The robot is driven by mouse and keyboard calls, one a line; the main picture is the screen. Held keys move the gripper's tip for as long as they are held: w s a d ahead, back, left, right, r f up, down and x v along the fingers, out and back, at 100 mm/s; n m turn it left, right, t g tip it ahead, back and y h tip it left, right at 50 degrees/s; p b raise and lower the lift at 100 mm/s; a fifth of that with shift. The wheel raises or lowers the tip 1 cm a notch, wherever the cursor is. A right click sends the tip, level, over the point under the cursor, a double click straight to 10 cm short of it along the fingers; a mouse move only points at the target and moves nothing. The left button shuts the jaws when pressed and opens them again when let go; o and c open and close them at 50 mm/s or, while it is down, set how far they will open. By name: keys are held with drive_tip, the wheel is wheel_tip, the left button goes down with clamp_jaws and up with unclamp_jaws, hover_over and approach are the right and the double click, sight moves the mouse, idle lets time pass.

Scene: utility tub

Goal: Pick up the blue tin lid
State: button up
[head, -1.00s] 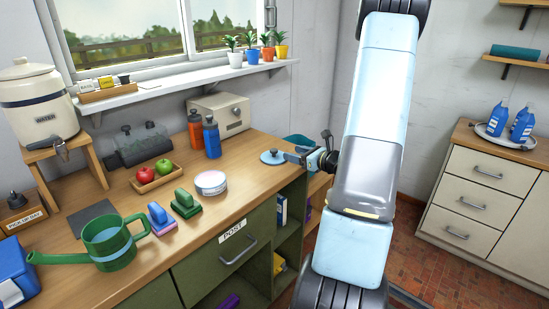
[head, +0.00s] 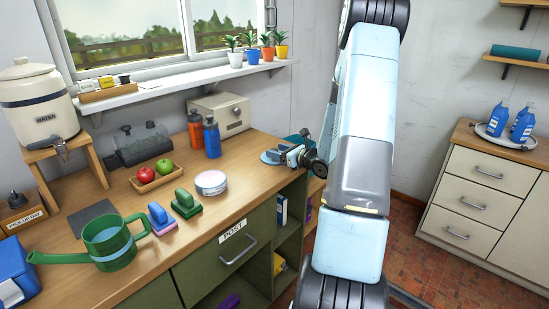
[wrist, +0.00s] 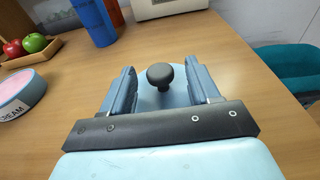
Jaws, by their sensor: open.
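The blue tin lid (wrist: 178,98) lies flat on the wooden counter, a light-blue disc with a dark round knob (wrist: 159,76) on top. In the head view the lid (head: 270,157) is near the counter's right end, partly hidden by my gripper (head: 284,156). In the wrist view my gripper (wrist: 160,88) is open, one finger on each side of the knob. The knob stands between the fingers with a gap on both sides. I cannot tell whether the fingers touch the lid's top.
A blue bottle (head: 212,137) and an orange bottle (head: 195,129) stand left of the lid, before a cream box (head: 232,115). A round tin (head: 210,184) sits further left. A teal chair (wrist: 290,72) is beyond the counter's right edge. The counter around the lid is clear.

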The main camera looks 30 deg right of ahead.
drive_tip(key=shift+c, duration=0.2)
drive_tip(key=c, duration=1)
drive_tip(key=shift+c, duration=0.2)
